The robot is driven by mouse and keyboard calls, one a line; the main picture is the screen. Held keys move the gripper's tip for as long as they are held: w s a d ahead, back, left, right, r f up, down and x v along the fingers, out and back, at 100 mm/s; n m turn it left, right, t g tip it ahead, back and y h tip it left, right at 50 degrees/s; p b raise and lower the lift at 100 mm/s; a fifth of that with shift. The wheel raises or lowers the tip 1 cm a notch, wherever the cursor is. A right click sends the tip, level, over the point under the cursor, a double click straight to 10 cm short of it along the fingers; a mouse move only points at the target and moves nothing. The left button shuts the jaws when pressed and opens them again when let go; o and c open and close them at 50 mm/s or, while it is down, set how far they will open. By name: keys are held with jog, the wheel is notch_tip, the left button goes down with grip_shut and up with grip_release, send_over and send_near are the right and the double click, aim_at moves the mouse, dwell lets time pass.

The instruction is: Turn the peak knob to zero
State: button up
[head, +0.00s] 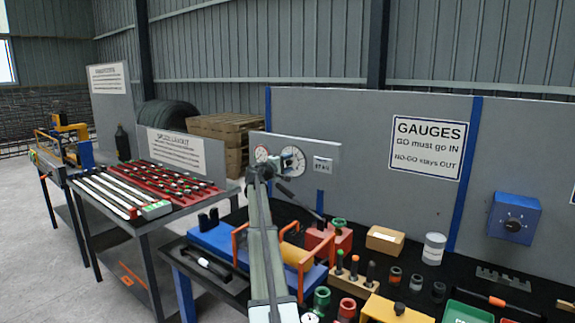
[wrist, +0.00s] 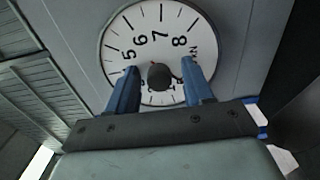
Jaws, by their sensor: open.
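The peak knob (wrist: 160,76) is a dark round knob at the middle of a white dial (wrist: 160,38) in the wrist view. The dial reads 5, 6, 7 and 8 around its visible part; its lower part is hidden by my gripper. My gripper (wrist: 158,68) is open, with one blue finger on each side of the knob. Gaps show between the knob and both fingers. In the head view the larger dial (head: 293,160) sits on a grey panel, with my arm's end just in front.
A smaller dial (head: 262,153) is left of the larger one, and a label plate (head: 323,166) is to the right. Below are orange handles (head: 296,228), a red block (head: 328,241) and several coloured gauges on the black bench. A blue box (head: 514,218) hangs at right.

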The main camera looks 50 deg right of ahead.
jog(key=a, duration=1.3)
jog(key=shift+a, duration=0.4)
